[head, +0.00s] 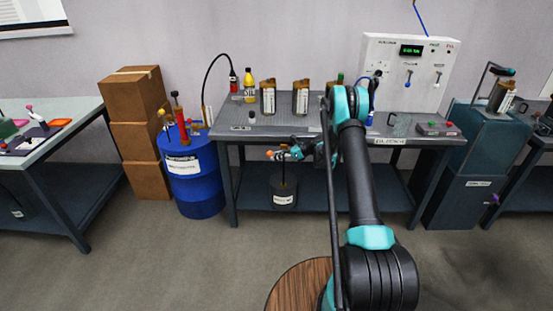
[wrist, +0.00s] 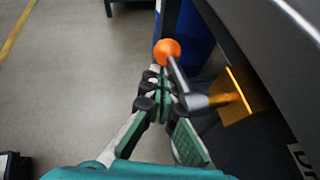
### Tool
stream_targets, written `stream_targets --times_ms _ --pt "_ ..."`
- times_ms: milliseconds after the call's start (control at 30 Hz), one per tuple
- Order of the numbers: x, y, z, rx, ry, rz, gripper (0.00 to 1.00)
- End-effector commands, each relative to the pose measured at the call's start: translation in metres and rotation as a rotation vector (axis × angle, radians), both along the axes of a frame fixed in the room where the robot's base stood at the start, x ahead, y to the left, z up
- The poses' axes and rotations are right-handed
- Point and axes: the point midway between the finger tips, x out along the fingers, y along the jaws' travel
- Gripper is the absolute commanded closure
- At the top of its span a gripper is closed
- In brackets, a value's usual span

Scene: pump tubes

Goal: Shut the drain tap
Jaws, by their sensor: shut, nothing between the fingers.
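A lever tap with an orange ball (head: 269,153) on its handle sits under the front edge of the middle bench, above a dark bucket (head: 284,192). In the wrist view the orange ball (wrist: 167,52) tops a grey lever (wrist: 180,78) that runs down to a fitting by a yellow-orange plate (wrist: 234,96). My gripper (head: 287,153) is beside the tap. In the wrist view my gripper (wrist: 157,78) is shut and empty, its fingertips just below the ball and left of the lever. I cannot tell whether they touch it.
A blue drum (head: 192,180) and stacked cardboard boxes (head: 140,130) stand left of the bench (head: 290,128). A teal cabinet (head: 468,170) with a purple knob (head: 492,199) stands at the right. The floor in front is clear.

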Motion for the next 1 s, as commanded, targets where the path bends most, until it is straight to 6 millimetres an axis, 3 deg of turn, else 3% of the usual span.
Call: stream_targets --times_ms 767,1000 --pt "0.000 0.000 0.000 0.000 0.000 0.000 1.00" --pt "-0.001 -0.008 -0.016 0.000 0.000 0.001 1.00"
